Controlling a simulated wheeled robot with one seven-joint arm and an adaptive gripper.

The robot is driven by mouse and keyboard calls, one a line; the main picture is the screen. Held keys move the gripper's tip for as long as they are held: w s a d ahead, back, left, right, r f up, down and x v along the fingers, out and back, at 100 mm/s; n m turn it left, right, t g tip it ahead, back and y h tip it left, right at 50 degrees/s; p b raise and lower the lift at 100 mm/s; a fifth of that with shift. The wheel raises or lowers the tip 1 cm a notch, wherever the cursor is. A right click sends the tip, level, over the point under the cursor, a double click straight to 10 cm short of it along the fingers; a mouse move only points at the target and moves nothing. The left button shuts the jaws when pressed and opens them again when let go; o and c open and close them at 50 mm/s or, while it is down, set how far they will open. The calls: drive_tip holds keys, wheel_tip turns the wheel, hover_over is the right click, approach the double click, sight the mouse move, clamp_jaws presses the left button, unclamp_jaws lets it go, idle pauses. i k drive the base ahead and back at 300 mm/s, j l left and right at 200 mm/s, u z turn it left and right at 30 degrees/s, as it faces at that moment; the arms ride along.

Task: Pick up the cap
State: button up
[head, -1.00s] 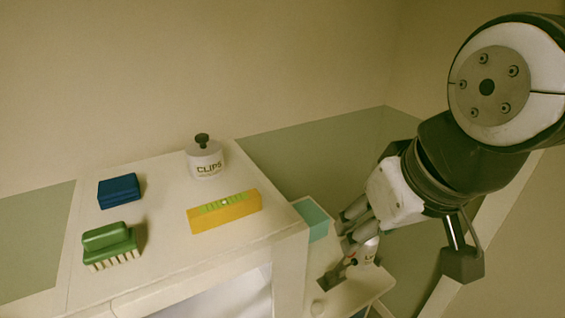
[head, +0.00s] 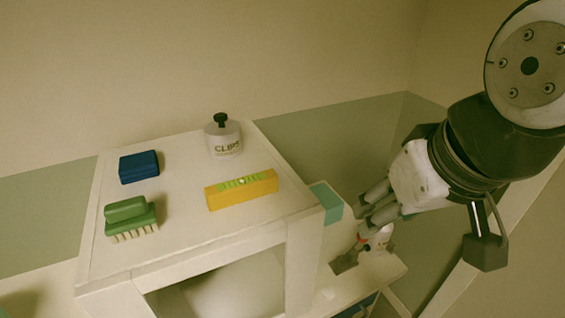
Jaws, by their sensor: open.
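My gripper (head: 356,238) is at the right, pointing down and left over the low white surface beside the cabinet. It is open. A small white bottle (head: 380,238) with dark and red marks stands behind and beside the fingers, partly hidden by them.
A teal box (head: 328,201) stands between cabinet and gripper. The cabinet edge is close by.

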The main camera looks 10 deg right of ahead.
sight(327, 292)
drive_tip(key=k, duration=0.2)
drive_tip(key=i+l, duration=0.15)
drive_tip(key=l, duration=0.15)
drive_tip(key=i+l, duration=0.1)
drive_tip(key=l, duration=0.2)
drive_tip(key=i+l, duration=0.15)
drive_tip(key=l, duration=0.15)
drive_tip(key=j+z, duration=0.15)
drive_tip(key=z, duration=0.25)
drive_tip(key=k+j+z, duration=0.1)
drive_tip(key=z, duration=0.25)
drive_tip(key=k+j+z, duration=0.5)
drive_tip(key=k+j, duration=0.6)
